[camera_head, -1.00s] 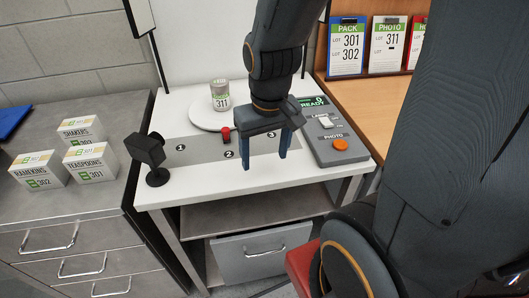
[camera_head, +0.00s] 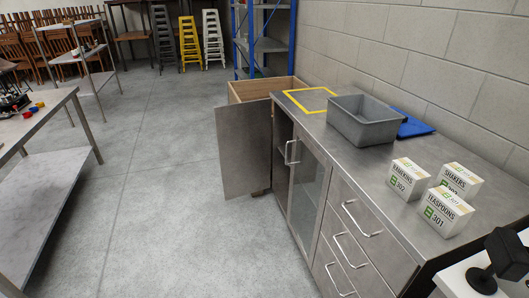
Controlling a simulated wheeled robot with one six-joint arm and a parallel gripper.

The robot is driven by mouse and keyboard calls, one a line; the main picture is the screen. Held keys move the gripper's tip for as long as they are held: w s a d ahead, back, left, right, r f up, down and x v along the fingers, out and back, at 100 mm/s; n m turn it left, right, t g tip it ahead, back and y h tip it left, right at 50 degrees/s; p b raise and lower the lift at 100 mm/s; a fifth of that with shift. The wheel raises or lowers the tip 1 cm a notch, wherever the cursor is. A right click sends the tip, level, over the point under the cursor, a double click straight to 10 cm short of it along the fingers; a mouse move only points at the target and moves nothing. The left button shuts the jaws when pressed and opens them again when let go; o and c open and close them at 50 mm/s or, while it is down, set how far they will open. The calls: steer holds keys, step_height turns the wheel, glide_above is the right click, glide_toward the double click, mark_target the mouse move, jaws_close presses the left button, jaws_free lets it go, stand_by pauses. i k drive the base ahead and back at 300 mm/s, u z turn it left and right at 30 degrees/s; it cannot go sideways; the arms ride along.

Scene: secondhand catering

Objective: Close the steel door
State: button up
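The steel door (camera_head: 245,152) is a plain grey panel at the far end of the steel cabinet (camera_head: 330,165). It stands open, swung out to the left over the floor, and a dark narrow opening (camera_head: 281,145) shows between it and the glass door. No handle shows on its visible face. The glass door (camera_head: 307,190) beside it has a bar handle (camera_head: 292,152) and looks shut. My gripper is not in view now.
A grey bin (camera_head: 365,122), a blue item (camera_head: 410,122) and several boxes (camera_head: 409,178) stand on the cabinet top. A wooden crate (camera_head: 285,85) is behind the door. A steel table (camera_head: 40,120) stands at left. Floor (camera_head: 180,210) between is clear.

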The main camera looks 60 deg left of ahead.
mark_target(243, 130)
steer(key=k, duration=0.45)
steer(key=u, duration=3)
steer(key=i, duration=5.55)
steer(key=z, duration=3.05)
